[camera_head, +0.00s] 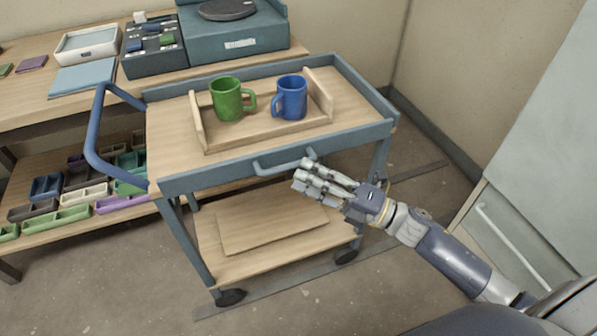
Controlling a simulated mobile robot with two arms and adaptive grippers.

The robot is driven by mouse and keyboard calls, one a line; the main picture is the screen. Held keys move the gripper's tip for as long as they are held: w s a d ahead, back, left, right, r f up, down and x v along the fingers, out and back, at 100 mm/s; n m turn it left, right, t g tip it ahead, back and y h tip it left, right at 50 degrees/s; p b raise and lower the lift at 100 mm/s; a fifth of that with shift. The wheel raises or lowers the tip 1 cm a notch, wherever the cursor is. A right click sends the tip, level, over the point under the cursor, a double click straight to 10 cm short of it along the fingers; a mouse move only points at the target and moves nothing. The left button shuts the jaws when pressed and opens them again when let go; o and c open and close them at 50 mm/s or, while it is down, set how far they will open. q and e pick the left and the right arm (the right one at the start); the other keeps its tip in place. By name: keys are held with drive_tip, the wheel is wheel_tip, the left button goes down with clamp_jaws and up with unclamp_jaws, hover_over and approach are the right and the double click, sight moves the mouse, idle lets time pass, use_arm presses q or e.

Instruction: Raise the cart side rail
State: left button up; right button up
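The cart (180,183) has a wooden top with a blue-grey frame. The side rail (275,166) is a short blue-grey bar on the cart's near long side, low against the frame edge. My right gripper (302,175) is just below and right of the rail, its fingers pointing left. Its fingertips are close to the rail's right end; I cannot tell whether they touch it. The spacing between the fingers is too small to judge. My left gripper is out of view.
A wooden tray (252,138) on the cart top holds a green mug (227,100) and a blue mug (292,98). A blue push handle (92,135) is at the cart's left. A workbench (30,105) stands behind, and a pale cabinet (535,130) at right.

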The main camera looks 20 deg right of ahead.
drive_tip(key=v, duration=0.9)
